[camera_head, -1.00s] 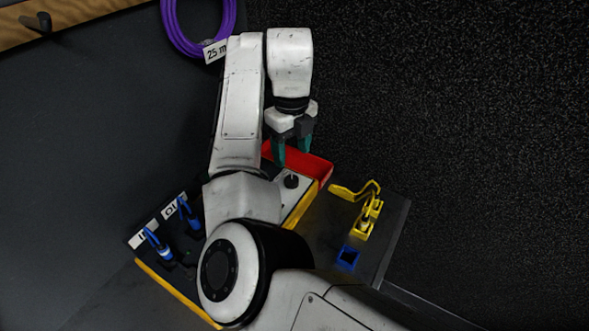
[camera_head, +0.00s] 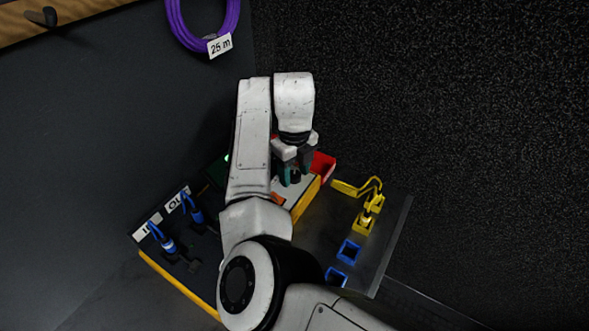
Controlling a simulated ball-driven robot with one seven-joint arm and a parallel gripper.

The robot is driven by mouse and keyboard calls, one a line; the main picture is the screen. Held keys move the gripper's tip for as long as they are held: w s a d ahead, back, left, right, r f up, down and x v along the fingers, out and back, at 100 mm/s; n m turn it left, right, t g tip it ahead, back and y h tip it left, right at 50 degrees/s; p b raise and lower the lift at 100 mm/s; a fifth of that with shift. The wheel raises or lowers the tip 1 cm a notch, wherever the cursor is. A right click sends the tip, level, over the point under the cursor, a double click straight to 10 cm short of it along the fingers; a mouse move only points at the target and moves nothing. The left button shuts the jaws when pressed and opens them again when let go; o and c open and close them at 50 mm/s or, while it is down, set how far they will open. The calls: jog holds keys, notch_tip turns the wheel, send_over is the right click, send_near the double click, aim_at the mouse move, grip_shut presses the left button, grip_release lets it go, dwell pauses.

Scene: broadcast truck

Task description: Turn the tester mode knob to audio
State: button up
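The tester (camera_head: 306,204) is a box with a pale top face, a yellow side and red at its far end, right of my arm. Its black mode knob (camera_head: 296,177) is mostly hidden by my gripper; its pointer and labels cannot be read. My gripper (camera_head: 295,175) points down over the tester top with teal fingertips. The fingers look apart, one on each side of the knob; whether they touch it cannot be told. My arm hides the left part of the tester.
Blue cable plugs (camera_head: 165,242) stand on a dark panel at left. A yellow cable holder (camera_head: 366,219) and blue square sockets (camera_head: 348,251) are on the grey top at right. A purple cable coil (camera_head: 203,30) hangs behind.

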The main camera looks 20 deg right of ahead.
jog(key=c, duration=0.9)
jog(key=shift+o, duration=0.2)
